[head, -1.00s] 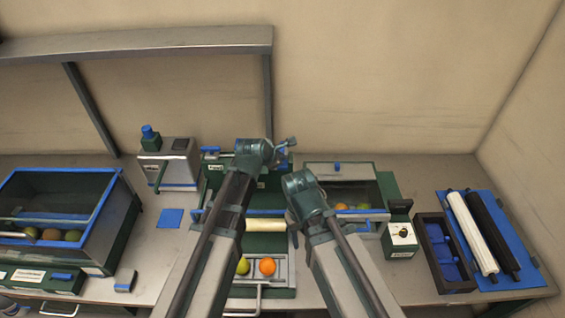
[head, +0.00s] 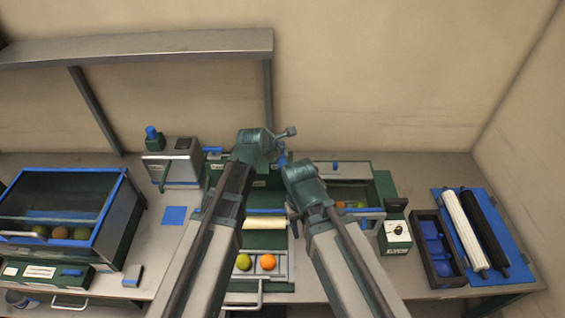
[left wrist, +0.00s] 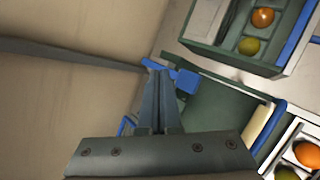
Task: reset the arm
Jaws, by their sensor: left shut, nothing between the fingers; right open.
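My left arm reaches up across the middle of the head view, with its gripper (head: 284,157) near the back of the bench, partly hidden by the wrist. In the left wrist view its two fingers (left wrist: 158,72) are together with nothing between them, close to a blue part. My right arm comes in lower and to the right. Its gripper (head: 292,211) is mostly hidden behind its own wrist, over the central machine; it holds nothing that I can see. An orange fruit (head: 267,262) and a green fruit (head: 243,262) lie in the front tray.
A blue-edged glass-topped bin (head: 118,205) with dark fruits stands at the left. A second bin (head: 365,171) with orange and green fruit is right of centre. A control box (head: 396,238), a dark tray (head: 424,221) and rollers (head: 462,228) are at the right.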

